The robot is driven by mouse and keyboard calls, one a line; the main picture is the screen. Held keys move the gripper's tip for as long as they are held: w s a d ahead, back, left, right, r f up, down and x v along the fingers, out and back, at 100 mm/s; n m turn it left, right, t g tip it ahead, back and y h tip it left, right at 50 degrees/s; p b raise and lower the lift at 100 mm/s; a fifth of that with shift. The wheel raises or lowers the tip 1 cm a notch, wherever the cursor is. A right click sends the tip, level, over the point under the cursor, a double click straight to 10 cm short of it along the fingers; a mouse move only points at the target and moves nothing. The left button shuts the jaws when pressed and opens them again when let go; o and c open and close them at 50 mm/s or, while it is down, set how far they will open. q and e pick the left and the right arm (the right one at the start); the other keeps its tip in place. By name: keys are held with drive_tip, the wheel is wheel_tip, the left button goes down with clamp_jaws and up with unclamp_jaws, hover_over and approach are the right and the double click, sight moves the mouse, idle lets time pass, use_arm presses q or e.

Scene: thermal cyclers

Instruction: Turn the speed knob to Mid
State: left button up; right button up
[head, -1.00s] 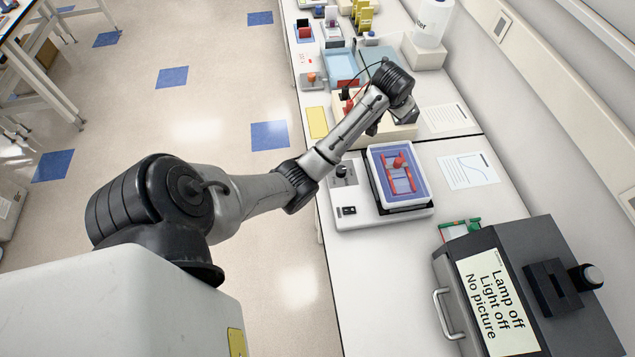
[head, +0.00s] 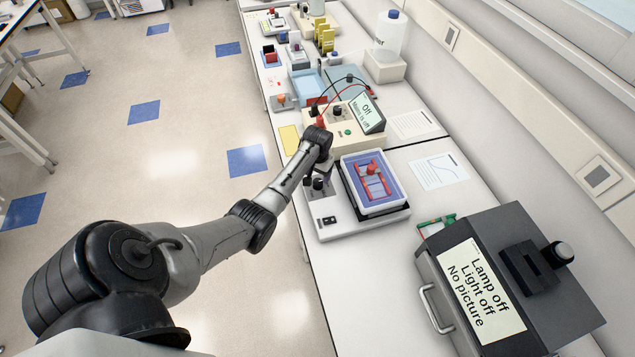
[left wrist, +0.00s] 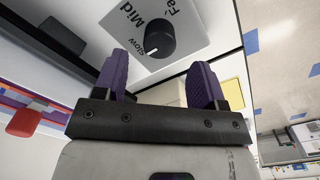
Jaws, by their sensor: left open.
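The black speed knob (left wrist: 160,38) sits on a light panel in the left wrist view, with the printed words Slow, Mid and Fast around it. Its white mark points toward Slow. In the head view the knob (head: 319,183) is at the left of the white rocker unit (head: 350,227). My left gripper (left wrist: 160,62) is open, its two purple fingers apart. The knob appears between and beyond the fingertips, with no visible contact. In the head view my left gripper (head: 325,168) is close to the knob, mostly hidden by its wrist. My right gripper is not in view.
A blue tray (head: 352,163) with a red rack rests on the rocker, right of the knob. A rocker switch (head: 328,220) is on the same front. A power supply (head: 372,142) with cables stands behind. A dark imaging box (head: 520,265) stands nearer, at right.

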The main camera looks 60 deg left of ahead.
sight(318, 182)
use_arm(q)
drive_tip(key=shift+f+b, duration=0.35)
drive_tip(key=shift+f, duration=2.3)
drive_tip(key=c, duration=0.9)
